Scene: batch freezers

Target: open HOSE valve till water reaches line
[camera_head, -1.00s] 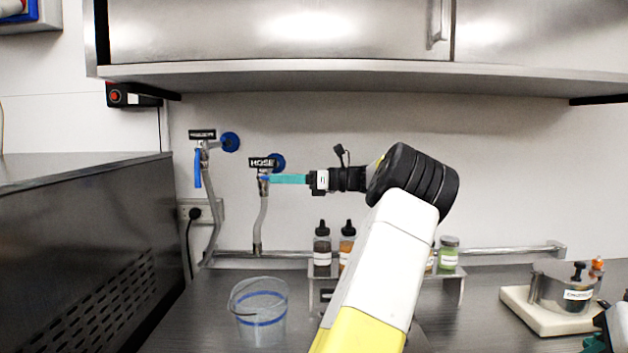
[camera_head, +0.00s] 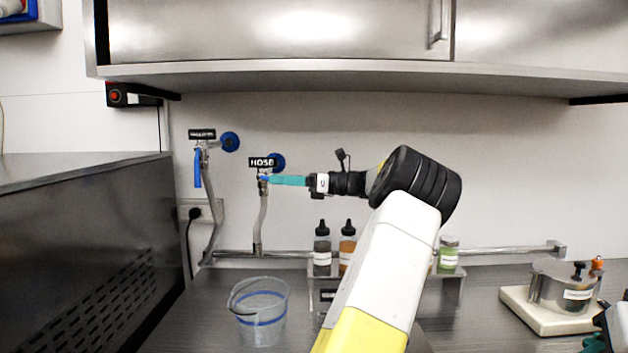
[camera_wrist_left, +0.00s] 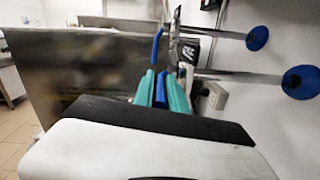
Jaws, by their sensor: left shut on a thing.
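The HOSE valve (camera_head: 263,172) is on the back wall under its black label (camera_head: 262,162), with a grey hose (camera_head: 262,225) hanging down from it. My left gripper (camera_head: 272,180) reaches it from the right. Its teal fingers are shut on the valve's blue handle (camera_wrist_left: 161,90), which shows between them in the left wrist view. A clear bucket (camera_head: 246,335) with a blue line (camera_head: 262,321) around it stands on the counter below. I cannot make out a water level in it. My right gripper (camera_head: 596,343) shows only in part at the lower right edge.
A second valve with a hanging blue handle (camera_head: 197,168) is left of the HOSE valve. Bottles (camera_head: 322,258) stand on a small rack behind my left arm. A scale with a metal pot (camera_head: 552,292) is at right. A steel cabinet (camera_head: 85,250) bounds the left.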

